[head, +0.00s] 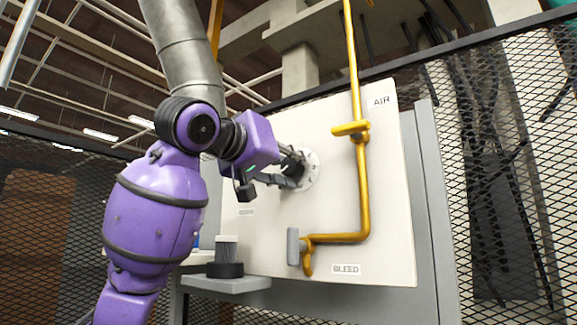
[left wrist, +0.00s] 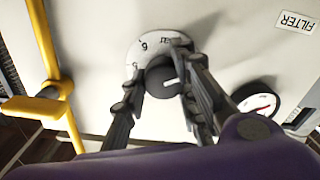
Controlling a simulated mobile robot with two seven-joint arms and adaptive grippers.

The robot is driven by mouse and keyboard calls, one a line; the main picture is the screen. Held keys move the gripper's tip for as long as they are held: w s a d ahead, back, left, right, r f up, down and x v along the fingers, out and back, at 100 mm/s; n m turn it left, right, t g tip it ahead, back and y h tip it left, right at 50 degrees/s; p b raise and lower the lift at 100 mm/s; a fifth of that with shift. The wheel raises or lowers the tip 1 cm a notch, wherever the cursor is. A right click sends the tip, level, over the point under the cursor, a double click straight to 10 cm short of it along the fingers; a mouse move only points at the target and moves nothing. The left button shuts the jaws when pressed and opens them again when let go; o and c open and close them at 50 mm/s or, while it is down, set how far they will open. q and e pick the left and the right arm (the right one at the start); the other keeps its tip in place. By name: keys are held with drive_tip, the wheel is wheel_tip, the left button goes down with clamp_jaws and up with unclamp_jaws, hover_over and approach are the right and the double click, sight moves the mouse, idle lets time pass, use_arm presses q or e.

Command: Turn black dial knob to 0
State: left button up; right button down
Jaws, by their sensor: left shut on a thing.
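The black dial knob (left wrist: 163,82) sits at the centre of a round white dial plate (left wrist: 148,46) on the pale panel. A short white mark on the knob points toward the right in the left wrist view. Numbers on the dial plate look turned over; a 6 or 9 shows, and the 0 cannot be made out. My left gripper (left wrist: 162,74) is shut on the knob, one finger on each side. In the head view my left gripper (head: 292,172) reaches the dial plate (head: 313,172) from the left and hides the knob. My right gripper is not in view.
A yellow pipe (head: 361,195) with a valve handle (head: 350,129) runs down the panel (head: 392,210), right of the dial. A grey lever (head: 293,246) sits lower. A gauge (left wrist: 262,103) lies near the right finger.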

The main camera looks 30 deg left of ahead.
use_arm(q)
drive_tip(key=shift+w+d+f+n, duration=0.1)
drive_tip(key=shift+d+n, duration=0.05)
drive_tip(key=shift+n, duration=1.05)
drive_tip(key=shift+r+n, duration=0.2)
drive_tip(key=shift+n, duration=0.1)
drive_tip(key=o, duration=0.9)
drive_tip(key=shift+c, duration=0.2)
drive_tip(key=shift+o, duration=0.7)
drive_tip(key=shift+d, duration=0.15)
drive_tip(key=shift+a, duration=0.2)
drive_tip(key=s, duration=1.2)
drive_tip(key=shift+a, duration=0.45)
